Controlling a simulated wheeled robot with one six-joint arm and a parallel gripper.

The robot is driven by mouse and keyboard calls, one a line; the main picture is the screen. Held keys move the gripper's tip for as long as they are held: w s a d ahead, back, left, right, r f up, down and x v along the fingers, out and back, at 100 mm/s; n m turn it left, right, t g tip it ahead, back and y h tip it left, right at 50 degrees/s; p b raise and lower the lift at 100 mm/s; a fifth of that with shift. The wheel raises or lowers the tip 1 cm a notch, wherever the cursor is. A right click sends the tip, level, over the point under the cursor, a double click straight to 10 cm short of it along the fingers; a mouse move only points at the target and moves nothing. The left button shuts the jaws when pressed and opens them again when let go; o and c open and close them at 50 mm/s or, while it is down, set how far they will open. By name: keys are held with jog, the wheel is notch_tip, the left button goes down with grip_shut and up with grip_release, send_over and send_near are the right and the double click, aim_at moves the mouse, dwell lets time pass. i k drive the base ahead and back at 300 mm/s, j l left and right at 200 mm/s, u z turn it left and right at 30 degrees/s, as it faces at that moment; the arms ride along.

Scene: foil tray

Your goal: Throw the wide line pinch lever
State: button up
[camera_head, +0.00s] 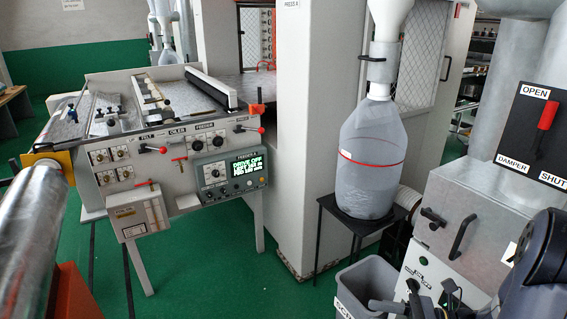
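No label in view reads as wide line, so I cannot tell which handle is the pinch lever. Another red handle (147,184) is above a pale box with upright tubes (139,212). My dark arm enters at lower right. What looks like my gripper (398,306) is at the bottom edge, partly cut off, well apart from the machine. Its finger opening is unclear.
A grey bin (362,281) stands at bottom centre. At right, a black damper plate (535,135) with a red handle hangs above a grey cabinet (480,210). Green floor (215,270) before the machine is clear.

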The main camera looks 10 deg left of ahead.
aim_at(251, 129)
jog(key=i+j+u, duration=0.35)
jog(key=i, duration=0.45)
jog(key=i+l+u, duration=0.1)
jog(key=i+u, duration=0.25)
jog(key=i, duration=0.45)
jog(key=i+j+z, duration=0.2)
jog(key=i+z, duration=0.2)
jog(key=i+j+z, duration=0.65)
jog(key=j+z, duration=0.15)
jog(key=i+j+z, duration=0.25)
jog(key=j+z, duration=0.2)
jog(key=i+j+z, duration=0.1)
jog(key=j, duration=0.3)
jog(key=j+z, duration=0.1)
jog(key=j, duration=0.25)
jog(key=i, duration=0.05)
